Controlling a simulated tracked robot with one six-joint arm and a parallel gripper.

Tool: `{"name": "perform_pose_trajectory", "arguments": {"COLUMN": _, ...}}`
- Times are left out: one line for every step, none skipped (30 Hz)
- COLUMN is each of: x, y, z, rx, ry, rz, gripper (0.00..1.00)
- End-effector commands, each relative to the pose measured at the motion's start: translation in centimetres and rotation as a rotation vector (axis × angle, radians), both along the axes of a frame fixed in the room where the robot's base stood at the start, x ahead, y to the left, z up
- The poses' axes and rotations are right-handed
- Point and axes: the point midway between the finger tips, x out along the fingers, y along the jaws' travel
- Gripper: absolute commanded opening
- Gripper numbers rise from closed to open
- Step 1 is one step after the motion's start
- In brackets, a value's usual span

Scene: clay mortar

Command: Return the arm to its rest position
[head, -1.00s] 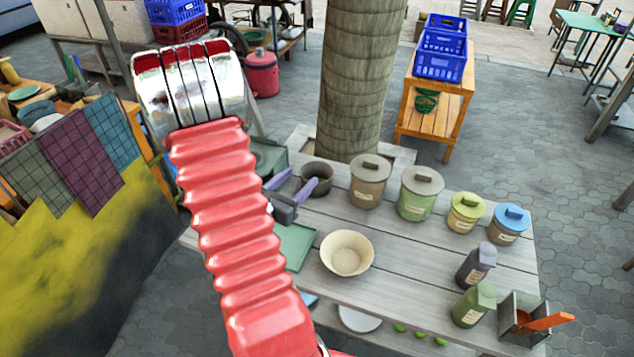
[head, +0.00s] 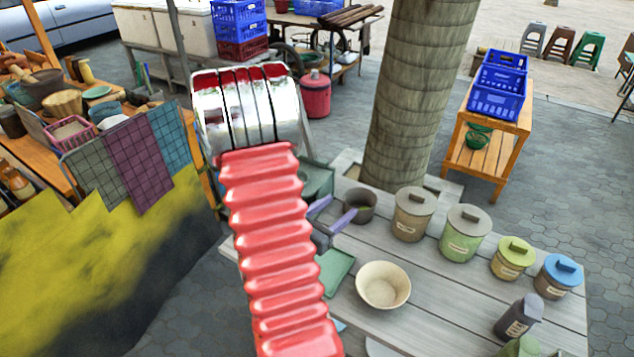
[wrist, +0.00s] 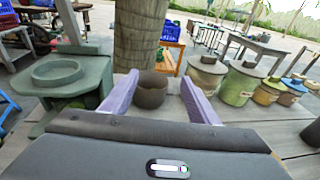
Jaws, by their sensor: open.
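My gripper (head: 333,207) is open and empty, its two purple fingers spread apart above the left part of the grey plank table (head: 440,285). In the wrist view the gripper (wrist: 158,82) points forward. A dark brown clay mortar (wrist: 152,94) shows between the fingers but stands on the table beyond them, and they do not grip it. The mortar also shows in the head view (head: 364,206), just right of the fingers, its lower left side partly hidden. My red ribbed arm is bent and raised across the left-middle of the head view.
A green stove-like stand (wrist: 62,78) is close at left in the wrist view. A cream bowl (head: 383,286) and several lidded jars (head: 464,235) stand on the table. A tree trunk (head: 415,95) rises behind. A stall with cloths (head: 138,160) is at left.

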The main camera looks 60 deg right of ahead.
Motion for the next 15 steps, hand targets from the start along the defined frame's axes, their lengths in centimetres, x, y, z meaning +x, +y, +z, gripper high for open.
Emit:
{"name": "perform_pose_trajectory", "arguments": {"x": 0.01, "y": 0.00, "z": 0.00, "rx": 0.000, "ry": 0.000, "rz": 0.000, "gripper": 0.55}}
{"name": "perform_pose_trajectory", "arguments": {"x": 0.01, "y": 0.00, "z": 0.00, "rx": 0.000, "ry": 0.000, "rz": 0.000, "gripper": 0.55}}
{"name": "perform_pose_trajectory", "arguments": {"x": 0.01, "y": 0.00, "z": 0.00, "rx": 0.000, "ry": 0.000, "rz": 0.000, "gripper": 0.55}}
{"name": "perform_pose_trajectory", "arguments": {"x": 0.01, "y": 0.00, "z": -0.01, "rx": 0.000, "ry": 0.000, "rz": 0.000, "gripper": 0.55}}
{"name": "perform_pose_trajectory", "arguments": {"x": 0.01, "y": 0.00, "z": -0.01, "rx": 0.000, "ry": 0.000, "rz": 0.000, "gripper": 0.55}}
{"name": "perform_pose_trajectory", "arguments": {"x": 0.00, "y": 0.00, "z": -0.01, "rx": 0.000, "ry": 0.000, "rz": 0.000, "gripper": 0.55}}
{"name": "perform_pose_trajectory", "arguments": {"x": 0.00, "y": 0.00, "z": -0.01, "rx": 0.000, "ry": 0.000, "rz": 0.000, "gripper": 0.55}}
{"name": "perform_pose_trajectory", "arguments": {"x": 0.00, "y": 0.00, "z": -0.01, "rx": 0.000, "ry": 0.000, "rz": 0.000, "gripper": 0.55}}
{"name": "perform_pose_trajectory", "arguments": {"x": 0.00, "y": 0.00, "z": -0.01, "rx": 0.000, "ry": 0.000, "rz": 0.000, "gripper": 0.55}}
{"name": "perform_pose_trajectory", "arguments": {"x": 0.00, "y": 0.00, "z": -0.01, "rx": 0.000, "ry": 0.000, "rz": 0.000, "gripper": 0.55}}
{"name": "perform_pose_trajectory", "arguments": {"x": 0.00, "y": 0.00, "z": -0.01, "rx": 0.000, "ry": -0.002, "rz": 0.000, "gripper": 0.55}}
{"name": "perform_pose_trajectory", "arguments": {"x": 0.01, "y": 0.02, "z": -0.14, "rx": 0.005, "ry": -0.006, "rz": -0.001, "gripper": 0.55}}
{"name": "perform_pose_trajectory", "arguments": {"x": -0.10, "y": 0.07, "z": -0.29, "rx": 0.009, "ry": -0.010, "rz": -0.005, "gripper": 0.55}}
{"name": "perform_pose_trajectory", "arguments": {"x": -0.32, "y": 0.16, "z": -0.42, "rx": 0.014, "ry": -0.014, "rz": -0.016, "gripper": 0.55}}
{"name": "perform_pose_trajectory", "arguments": {"x": -0.70, "y": 0.29, "z": -0.63, "rx": 0.021, "ry": -0.020, "rz": -0.033, "gripper": 0.55}}
